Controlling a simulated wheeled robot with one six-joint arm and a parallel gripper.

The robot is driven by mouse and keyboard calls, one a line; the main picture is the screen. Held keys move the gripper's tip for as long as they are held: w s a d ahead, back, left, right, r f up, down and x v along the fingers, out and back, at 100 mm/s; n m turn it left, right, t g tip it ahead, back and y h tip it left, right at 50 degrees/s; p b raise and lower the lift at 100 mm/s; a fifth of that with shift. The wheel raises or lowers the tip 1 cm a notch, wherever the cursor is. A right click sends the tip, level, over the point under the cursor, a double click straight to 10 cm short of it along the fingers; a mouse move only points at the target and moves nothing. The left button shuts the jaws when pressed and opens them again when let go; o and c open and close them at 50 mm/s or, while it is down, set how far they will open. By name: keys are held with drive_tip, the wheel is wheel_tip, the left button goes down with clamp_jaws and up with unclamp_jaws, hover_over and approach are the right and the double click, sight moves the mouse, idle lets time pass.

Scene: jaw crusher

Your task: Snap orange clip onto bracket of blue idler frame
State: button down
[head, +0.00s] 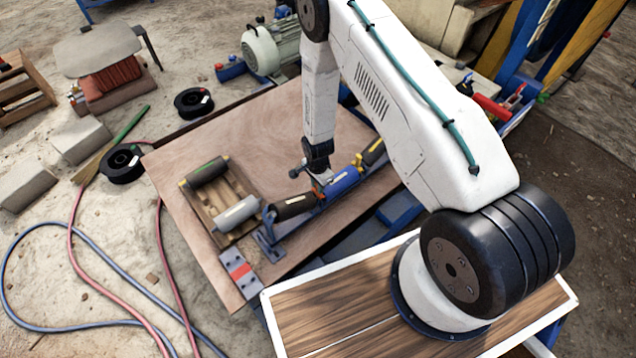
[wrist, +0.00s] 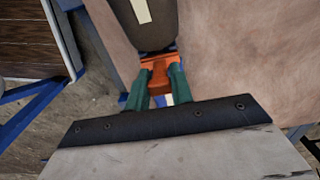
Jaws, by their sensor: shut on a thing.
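The blue idler frame (head: 268,246) lies along the right part of the wooden tabletop in the head view, carrying a dark brown roller (head: 294,206), a blue roller (head: 342,181) and a dark roller with a yellow end (head: 373,152). My gripper (head: 322,182) is down at the frame, between the brown and blue rollers. In the wrist view its green fingers (wrist: 160,82) are shut on the orange clip (wrist: 158,66). The clip is close to the end of a dark roller (wrist: 152,22) with a pale label. Whether it touches the bracket cannot be told; the clip is not clear in the head view.
A wooden tray (head: 222,196) with a dark and a grey roller lies left of the frame. A grey and red block (head: 239,270) lies near the table's front edge. The tabletop (head: 292,128) behind the tray is clear. Hoses and cable reels lie on the ground at left.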

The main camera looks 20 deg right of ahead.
drive_tip(key=shift+f, duration=0.2)
drive_tip(key=c, duration=1.1)
unclamp_jaws()
drive_tip(key=shift+c, duration=0.2)
drive_tip(key=shift+r, duration=3.85)
